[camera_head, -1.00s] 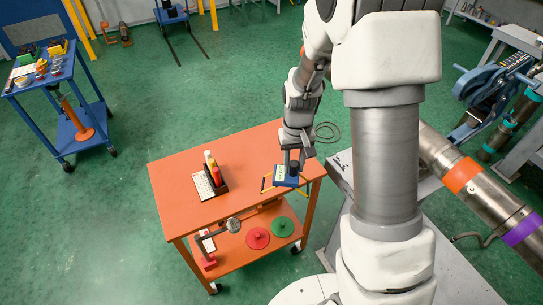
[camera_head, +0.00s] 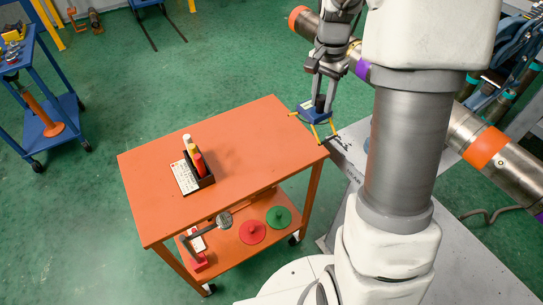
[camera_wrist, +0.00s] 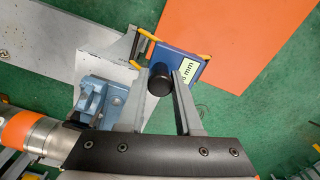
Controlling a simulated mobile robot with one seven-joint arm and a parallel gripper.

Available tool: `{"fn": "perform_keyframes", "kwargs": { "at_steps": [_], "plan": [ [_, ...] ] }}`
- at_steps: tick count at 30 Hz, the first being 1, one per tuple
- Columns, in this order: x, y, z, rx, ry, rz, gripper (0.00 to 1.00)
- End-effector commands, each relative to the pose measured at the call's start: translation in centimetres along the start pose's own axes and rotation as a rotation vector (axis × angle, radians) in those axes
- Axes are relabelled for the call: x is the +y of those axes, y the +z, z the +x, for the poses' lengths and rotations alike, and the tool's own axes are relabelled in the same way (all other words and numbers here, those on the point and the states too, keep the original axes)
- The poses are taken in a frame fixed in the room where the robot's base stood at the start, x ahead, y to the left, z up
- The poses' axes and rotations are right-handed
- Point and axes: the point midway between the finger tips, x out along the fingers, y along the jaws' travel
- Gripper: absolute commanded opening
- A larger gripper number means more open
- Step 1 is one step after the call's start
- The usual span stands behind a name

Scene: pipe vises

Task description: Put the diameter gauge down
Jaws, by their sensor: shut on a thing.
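The diameter gauge (camera_head: 314,112) is a blue block with a label, yellow-tipped legs and a black knob. My gripper (camera_head: 319,98) is shut on its black knob and holds it by the right corner of the orange cart top (camera_head: 225,150). In the wrist view the gauge (camera_wrist: 185,64) lies between the orange top (camera_wrist: 245,30) and a grey metal surface, with green floor below. The black knob (camera_wrist: 160,80) sits between the fingers of my gripper (camera_wrist: 160,82). The label shows "mm"; the rest is partly hidden by a finger.
A black holder with markers (camera_head: 198,167) and a white card (camera_head: 184,177) stand on the cart's left half; its right half is clear. Red (camera_head: 252,231) and green (camera_head: 278,217) discs lie on the lower shelf. A banded pipe (camera_head: 485,150) lies at right.

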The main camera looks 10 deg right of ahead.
Motion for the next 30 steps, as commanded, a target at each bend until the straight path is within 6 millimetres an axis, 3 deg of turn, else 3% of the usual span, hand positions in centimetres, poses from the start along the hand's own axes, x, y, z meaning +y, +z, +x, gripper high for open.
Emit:
{"fn": "perform_keyframes", "kwargs": {
  "at_steps": [5, 19, 26, 30],
  "plan": [
    [-0.7, 0.3, 0.6, 0.000, -0.001, 0.045, 0.00],
    [-8.4, 5.6, 6.1, 0.001, -0.001, 0.043, 0.00],
    [-9.3, 6.2, 7.1, 0.001, -0.001, 0.046, 0.00],
    [-9.2, 6.3, 8.9, 0.000, 0.000, 0.046, 0.00]
  ]
}}
